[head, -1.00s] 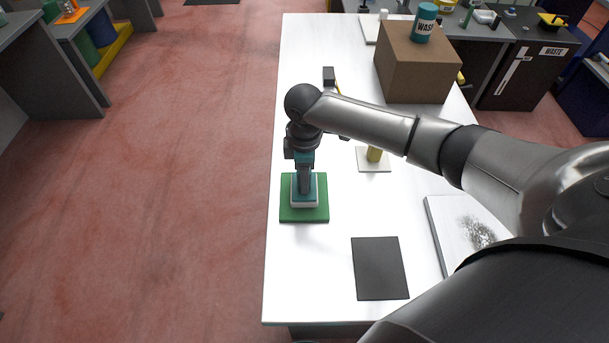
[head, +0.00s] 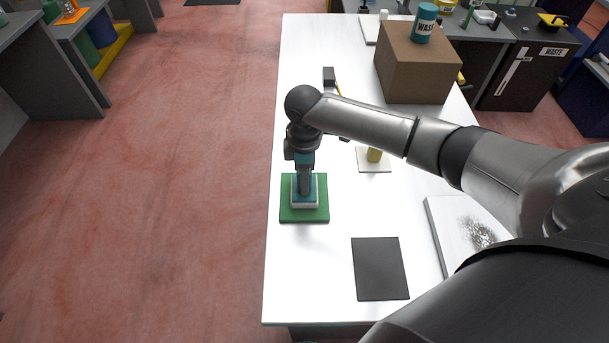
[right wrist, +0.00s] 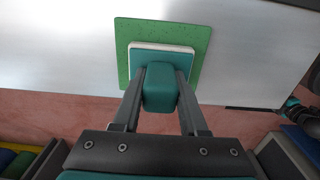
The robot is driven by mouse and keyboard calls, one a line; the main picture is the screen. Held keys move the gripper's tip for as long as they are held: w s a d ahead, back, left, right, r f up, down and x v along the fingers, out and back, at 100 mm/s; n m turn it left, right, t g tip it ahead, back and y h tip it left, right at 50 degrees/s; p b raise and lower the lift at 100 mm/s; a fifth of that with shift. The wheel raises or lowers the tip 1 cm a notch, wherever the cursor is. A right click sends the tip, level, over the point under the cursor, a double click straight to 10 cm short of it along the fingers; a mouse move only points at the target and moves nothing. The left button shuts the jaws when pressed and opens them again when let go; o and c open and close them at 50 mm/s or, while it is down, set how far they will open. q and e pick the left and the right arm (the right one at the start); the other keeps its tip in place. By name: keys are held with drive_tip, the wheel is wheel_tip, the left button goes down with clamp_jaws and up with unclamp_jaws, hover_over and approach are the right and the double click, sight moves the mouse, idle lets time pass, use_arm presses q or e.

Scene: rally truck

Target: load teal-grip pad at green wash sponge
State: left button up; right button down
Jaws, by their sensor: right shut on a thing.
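The teal-grip pad has a teal block grip on a teal-topped plate with a white underside; its plate (right wrist: 160,50) shows in the right wrist view. It also shows in the head view (head: 305,203). The pad is over the middle of the green wash sponge (head: 287,212), a flat green square near the table's left edge; it looks in contact with it. The sponge also shows in the right wrist view (right wrist: 196,38). My right gripper (head: 305,188) is shut on the pad's grip, one finger on each side. My left gripper is not in view.
A dark flat mat (head: 380,268) lies nearer on the white table (head: 325,285). A white panel with a dark smudge (head: 445,220) is at right. A yellow object (head: 374,155) stands on a pale square. A brown box (head: 415,70) carries a teal "WASH" can (head: 425,22).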

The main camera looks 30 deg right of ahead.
drive_tip(key=shift+f, duration=0.35)
drive_tip(key=shift+s+f, duration=0.1)
idle(2.0)
wheel_tip(320, 180, up, 7)
drive_tip(key=p, duration=0.8)
drive_tip(key=shift+p, duration=0.4)
drive_tip(key=shift+a, duration=0.1)
idle(0.4)
